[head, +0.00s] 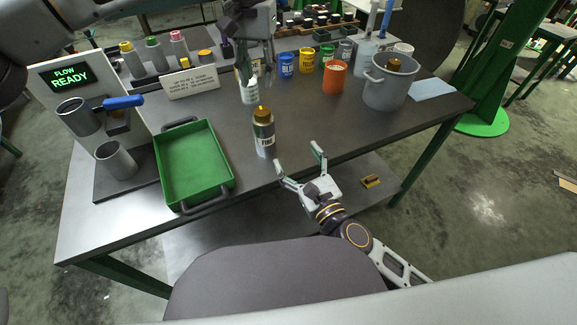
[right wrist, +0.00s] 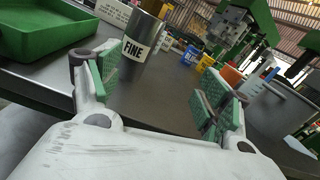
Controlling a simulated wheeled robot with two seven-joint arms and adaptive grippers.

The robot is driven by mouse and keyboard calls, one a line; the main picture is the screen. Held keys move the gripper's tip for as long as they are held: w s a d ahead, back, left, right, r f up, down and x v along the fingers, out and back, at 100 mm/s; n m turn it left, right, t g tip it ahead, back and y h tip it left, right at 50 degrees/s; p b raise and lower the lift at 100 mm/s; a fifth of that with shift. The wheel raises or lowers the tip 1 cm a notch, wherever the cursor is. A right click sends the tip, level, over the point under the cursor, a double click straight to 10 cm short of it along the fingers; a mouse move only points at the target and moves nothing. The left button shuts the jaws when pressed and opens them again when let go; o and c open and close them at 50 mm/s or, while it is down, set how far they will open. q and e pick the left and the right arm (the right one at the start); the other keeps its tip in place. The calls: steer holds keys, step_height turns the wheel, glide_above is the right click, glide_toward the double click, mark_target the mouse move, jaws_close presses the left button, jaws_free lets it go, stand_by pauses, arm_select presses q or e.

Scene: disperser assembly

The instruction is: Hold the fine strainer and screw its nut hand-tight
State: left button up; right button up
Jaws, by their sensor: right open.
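The fine strainer (head: 264,141) is a grey cylinder with a white FINE label, standing upright on the table near its front edge. A brass-coloured nut (head: 262,114) sits on its top; how tight it is cannot be told.
A green tray (head: 193,165) lies left of the strainer. Blue, yellow and orange cups (head: 335,77) and a grey pot (head: 390,84) stand at the right. A stand with a blue-handled valve (head: 122,102) is at the left. Table is clear right of the strainer.

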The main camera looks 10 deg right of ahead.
mark_target(269, 139)
steer(key=a, duration=0.1)
steer(key=s+a+m, duration=0.1)
steer(key=shift+s+a+f+m+g+y, duration=0.1)
steer(key=shift+s+a+m+g+y, duration=0.2)
steer(key=shift+g, duration=0.1)
steer(key=shift+w, duration=0.2)
steer(key=shift+x, duration=6.75)
steer(key=shift+a, duration=0.15)
steer(key=shift+c, duration=0.3)
steer(key=c, duration=1.7)
steer(key=o, duration=1)
steer(key=c, duration=0.7)
